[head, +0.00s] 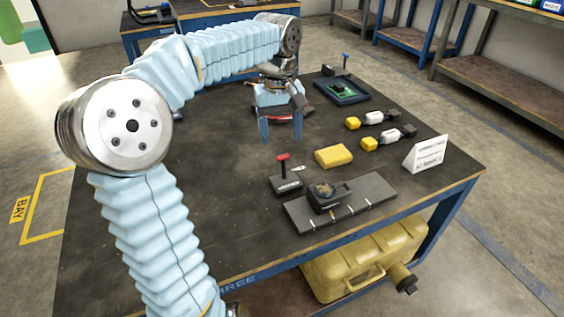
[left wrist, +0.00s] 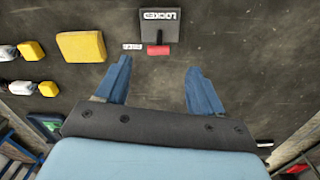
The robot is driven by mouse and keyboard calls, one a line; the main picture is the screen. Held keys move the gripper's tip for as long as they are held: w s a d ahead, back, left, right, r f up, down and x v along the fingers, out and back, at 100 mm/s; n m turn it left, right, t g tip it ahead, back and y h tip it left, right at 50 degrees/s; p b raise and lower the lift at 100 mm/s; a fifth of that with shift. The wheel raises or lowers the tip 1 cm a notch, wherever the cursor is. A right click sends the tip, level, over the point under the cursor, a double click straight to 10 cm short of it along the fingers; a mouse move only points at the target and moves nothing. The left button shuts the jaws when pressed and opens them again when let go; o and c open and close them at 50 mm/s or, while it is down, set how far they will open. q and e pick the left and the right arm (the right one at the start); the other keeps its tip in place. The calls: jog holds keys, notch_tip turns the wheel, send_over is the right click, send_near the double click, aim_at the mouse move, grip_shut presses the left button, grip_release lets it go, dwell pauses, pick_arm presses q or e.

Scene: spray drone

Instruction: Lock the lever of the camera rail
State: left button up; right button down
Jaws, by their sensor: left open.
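The lever is a red T-shaped handle (head: 283,158) on a thin stem, standing up from a small dark base block (head: 287,185) on the table. In the left wrist view the red handle (left wrist: 158,50) shows at the near edge of the block (left wrist: 160,25), which bears the word LOCKED upside down. The camera rail (head: 372,192) is a dark grey plate right of the block, with a black camera unit (head: 328,196) on it. My left gripper (head: 282,138) is open and empty, behind the lever and apart from it; in its wrist view the handle lies beyond the fingertips (left wrist: 159,64), between their lines.
A yellow block (head: 333,156), white-and-yellow pieces (head: 376,117), and a white sign (head: 426,153) lie to the right. A yellow case (head: 350,268) is below. The table's left part is clear.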

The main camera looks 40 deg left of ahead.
aim_at(283, 166)
pick_arm(q)
notch_tip(283, 166, down, 11)
jog(key=shift+w+d+r+b, duration=0.1)
jog(key=shift+w+b, duration=0.05)
jog(key=shift+b, duration=0.2)
jog(key=shift+c, duration=0.3)
jog(key=c, duration=0.9)
jog(key=b, duration=0.2)
jog(key=y+b, duration=0.1)
jog(key=b, duration=0.1)
jog(key=shift+d+f+t+y, duration=0.3)
jog(key=shift+t, duration=0.1)
jog(key=shift+r, duration=0.15)
jog(key=shift+s+r, duration=0.15)
jog(key=shift+s, duration=0.05)
jog(key=o, duration=1)
jog(key=shift+c, duration=0.2)
